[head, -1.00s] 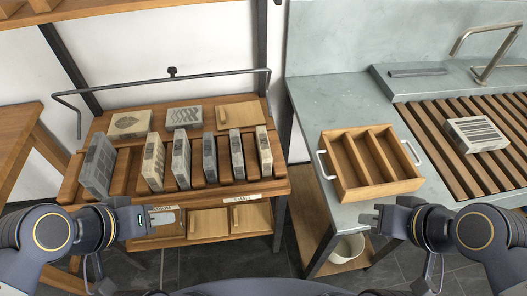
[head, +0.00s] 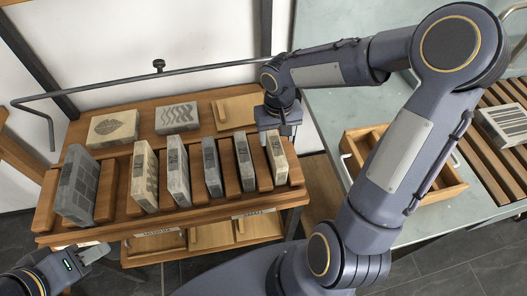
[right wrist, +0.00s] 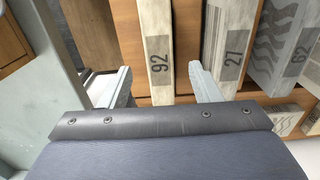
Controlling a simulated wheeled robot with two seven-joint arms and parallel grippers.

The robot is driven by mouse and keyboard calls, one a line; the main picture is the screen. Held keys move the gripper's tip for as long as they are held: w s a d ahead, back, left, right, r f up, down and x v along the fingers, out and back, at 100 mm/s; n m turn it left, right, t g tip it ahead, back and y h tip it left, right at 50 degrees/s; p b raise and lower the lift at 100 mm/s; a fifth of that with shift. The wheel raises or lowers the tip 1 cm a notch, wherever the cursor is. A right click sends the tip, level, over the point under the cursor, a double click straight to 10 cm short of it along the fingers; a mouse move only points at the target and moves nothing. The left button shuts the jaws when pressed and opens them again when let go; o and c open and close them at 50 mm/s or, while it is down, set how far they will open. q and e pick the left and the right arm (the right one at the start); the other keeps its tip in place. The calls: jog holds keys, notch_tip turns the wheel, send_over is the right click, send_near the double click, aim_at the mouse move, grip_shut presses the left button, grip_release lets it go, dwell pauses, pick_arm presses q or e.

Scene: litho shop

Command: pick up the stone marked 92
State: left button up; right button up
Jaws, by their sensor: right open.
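The stone marked 92 (right wrist: 157,45) is a pale upright slab with a dark number label, seen in the right wrist view. In the head view it is the rightmost slab (head: 277,160) in the rack (head: 110,190). My right gripper (right wrist: 158,88) is open; its two fingers lie either side of the line of this stone, with no contact visible. In the head view the right gripper (head: 279,127) is above the rack's right end, partly covering the stone's top. My left gripper (head: 97,252) is low at the left, in front of the rack, apart from the stones.
The stone marked 27 (right wrist: 234,40) stands close beside it, then the one marked 62 (right wrist: 297,55). More upright slabs fill the rack leftward. Flat stones (head: 113,127) lie behind. A metal rail (head: 150,76) runs above. A wooden tray (head: 452,188) sits on the right counter.

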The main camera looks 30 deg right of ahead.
aim_at(276, 145)
jog(key=f, duration=0.6)
jog(key=shift+w+d+f, duration=0.1)
jog(key=shift+w+f, duration=0.1)
jog(key=shift+f, duration=0.1)
grip_shut()
jog(key=shift+r, duration=0.15)
dwell(1.0)
